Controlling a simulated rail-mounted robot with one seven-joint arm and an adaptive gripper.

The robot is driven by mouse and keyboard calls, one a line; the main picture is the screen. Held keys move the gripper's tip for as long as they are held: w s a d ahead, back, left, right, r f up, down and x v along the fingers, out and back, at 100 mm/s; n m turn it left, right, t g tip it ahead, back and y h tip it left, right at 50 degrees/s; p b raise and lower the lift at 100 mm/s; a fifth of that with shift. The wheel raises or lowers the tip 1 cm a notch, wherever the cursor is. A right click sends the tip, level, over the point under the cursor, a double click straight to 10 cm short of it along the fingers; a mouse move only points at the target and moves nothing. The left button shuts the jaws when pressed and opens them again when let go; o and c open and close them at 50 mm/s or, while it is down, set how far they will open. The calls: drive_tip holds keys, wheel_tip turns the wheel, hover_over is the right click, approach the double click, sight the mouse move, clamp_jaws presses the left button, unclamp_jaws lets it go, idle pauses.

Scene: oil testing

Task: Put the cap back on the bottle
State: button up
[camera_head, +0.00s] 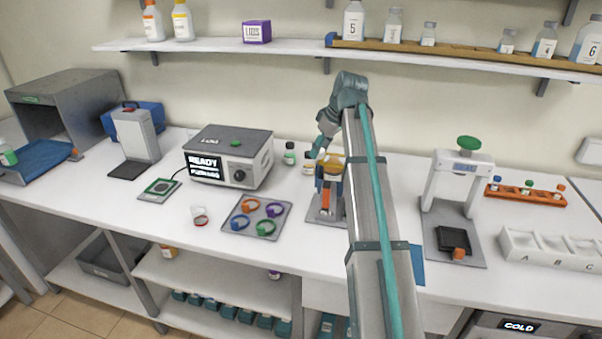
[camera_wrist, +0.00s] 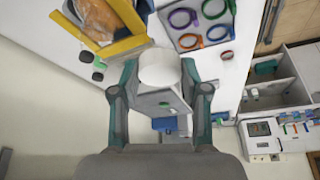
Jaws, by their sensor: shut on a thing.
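In the wrist view my gripper (camera_wrist: 161,92) has its two teal fingers on either side of a round white piece (camera_wrist: 160,68), which looks like the cap; it is shut on this piece. In the head view my arm reaches to the back of the bench, and the gripper (camera_head: 319,148) shows small beside the stand; the piece is hard to make out there. Small bottles with dark or green tops (camera_head: 290,153) stand at the back, left of the gripper. They also show in the wrist view (camera_wrist: 86,57). I cannot tell which bottle the cap belongs to.
A stand with an amber vessel (camera_head: 330,171) is close to my gripper, partly behind my arm; its yellow frame (camera_wrist: 122,47) shows in the wrist view. A grey instrument (camera_head: 229,155) and a tray of coloured rings (camera_head: 257,216) lie left. A wall shelf (camera_head: 220,50) hangs above.

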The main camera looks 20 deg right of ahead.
drive_tip(key=d+r, duration=0.1)
drive_tip(key=d, duration=0.1)
drive_tip(key=w+d+r+n+p, duration=0.1)
drive_tip(key=d+r, duration=0.1)
drive_tip(key=w+d+r+n, duration=0.1)
drive_tip(key=d+r, duration=0.1)
drive_tip(key=shift+d+r+g+y, duration=0.25)
drive_tip(key=shift+d+g+y, duration=0.05)
drive_tip(key=shift+y, duration=0.1)
drive_tip(key=b, duration=0.2)
hover_over(333, 153)
drive_tip(key=shift+s+d+f, duration=0.15)
drive_tip(key=shift+f, duration=0.6)
drive_tip(key=shift+s+d+f, duration=0.15)
drive_tip(key=shift+f, duration=0.6)
drive_tip(key=shift+s+d+f, duration=0.15)
drive_tip(key=shift+f, duration=0.6)
drive_tip(key=shift+f+b, duration=0.3)
drive_tip(key=shift+f, duration=0.6)
drive_tip(key=shift+p, duration=0.3)
drive_tip(key=shift+f, duration=0.2)
drive_tip(key=o, duration=1.3)
drive_tip(key=shift+r, duration=0.1)
